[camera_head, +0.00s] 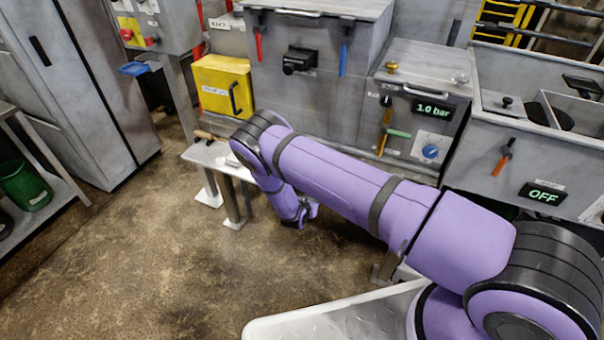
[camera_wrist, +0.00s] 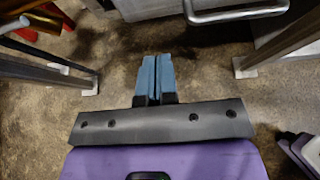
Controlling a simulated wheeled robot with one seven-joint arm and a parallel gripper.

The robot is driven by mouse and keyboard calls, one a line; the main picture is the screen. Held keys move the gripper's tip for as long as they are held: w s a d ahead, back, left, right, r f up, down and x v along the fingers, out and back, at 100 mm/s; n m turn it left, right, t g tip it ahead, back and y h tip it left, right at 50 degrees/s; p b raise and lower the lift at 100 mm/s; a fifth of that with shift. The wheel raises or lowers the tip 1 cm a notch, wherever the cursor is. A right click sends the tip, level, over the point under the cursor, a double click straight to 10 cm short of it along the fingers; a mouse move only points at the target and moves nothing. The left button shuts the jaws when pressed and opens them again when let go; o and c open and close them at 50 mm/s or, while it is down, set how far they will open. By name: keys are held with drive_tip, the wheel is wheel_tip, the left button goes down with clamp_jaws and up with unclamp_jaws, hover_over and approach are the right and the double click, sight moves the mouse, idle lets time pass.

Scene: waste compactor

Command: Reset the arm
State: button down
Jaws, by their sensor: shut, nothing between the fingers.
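My purple arm reaches across the head view from the lower right toward the middle, bent down at its far end. My gripper (camera_wrist: 154,78) shows in the wrist view with its two blue fingers together and nothing between them. Below the fingers there is brown floor. In the head view the wrist hangs low beside the small metal bench, and the fingertips are hard to make out there.
A small metal bench (camera_head: 213,156) stands left of my wrist. Behind are a yellow box (camera_head: 222,87), a grey compactor (camera_head: 320,75), a panel reading 1.0 bar (camera_head: 431,109) and a unit reading OFF (camera_head: 542,195). Open floor (camera_head: 150,270) lies at the left front.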

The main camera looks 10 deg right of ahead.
drive_tip(key=w+d+r+m+g+h, duration=0.15)
drive_tip(key=r+m, duration=0.25)
drive_tip(key=r, duration=0.8)
drive_tip(key=w+d+r+m+g+h, duration=0.1)
drive_tip(key=w+d+r+m, duration=0.3)
drive_tip(key=r, duration=0.8)
drive_tip(key=s+d+r+m+g, duration=0.2)
drive_tip(key=s+r+m, duration=0.3)
drive_tip(key=r, duration=0.7)
drive_tip(key=s+d+r+m+g, duration=0.2)
drive_tip(key=s+d+r+m, duration=0.15)
drive_tip(key=r, duration=0.85)
drive_tip(key=s+d+r+m+y, duration=0.3)
drive_tip(key=s+r+m+y, duration=0.35)
drive_tip(key=s+r, duration=1.1)
drive_tip(key=s+a+r+m+t+y, duration=0.1)
drive_tip(key=s+a+m, duration=0.1)
drive_tip(key=s, duration=0.8)
drive_tip(key=s+a+r+m+t+y, duration=0.1)
drive_tip(key=s+a+r+m+y, duration=0.1)
drive_tip(key=s, duration=0.8)
drive_tip(key=shift+r+m, duration=0.3)
drive_tip(key=shift+m, duration=0.6)
